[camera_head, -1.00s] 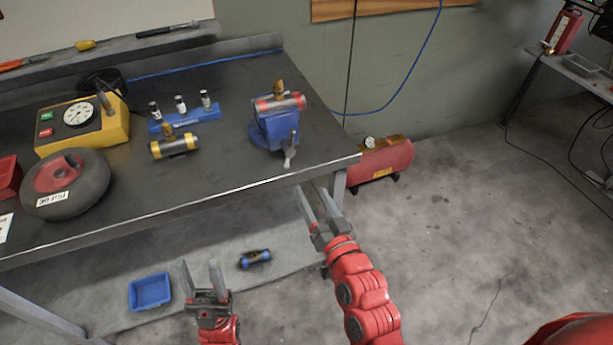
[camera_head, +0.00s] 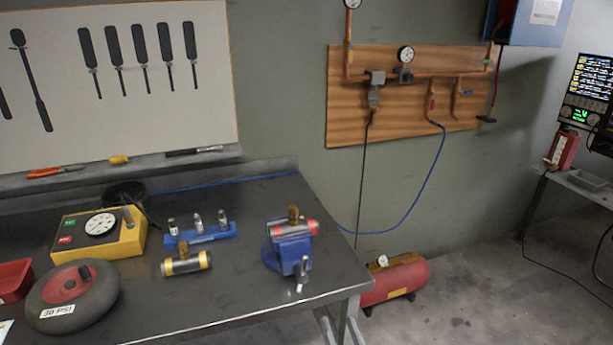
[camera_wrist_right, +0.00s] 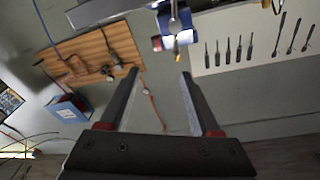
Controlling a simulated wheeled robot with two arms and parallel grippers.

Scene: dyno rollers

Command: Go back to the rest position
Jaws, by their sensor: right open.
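My right gripper (camera_head: 338,328) shows only by its fingertips at the bottom edge of the head view, beside the table's front right corner. In the right wrist view, its two fingers (camera_wrist_right: 160,80) are apart with nothing between them. The blue vise (camera_head: 290,254) stands at the workbench's right end with a red-ended roller (camera_head: 299,228) in it. The vise also shows in the right wrist view (camera_wrist_right: 175,22), beyond the fingers and apart from them. My left gripper is out of view.
The workbench (camera_head: 235,290) carries a yellow-banded roller (camera_head: 186,263), a blue rack (camera_head: 205,237) with small bottles, a yellow gauge box (camera_head: 98,233) and a wheel (camera_head: 72,296). A red compressor tank (camera_head: 395,280) sits on the floor beyond. The floor to the right is clear.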

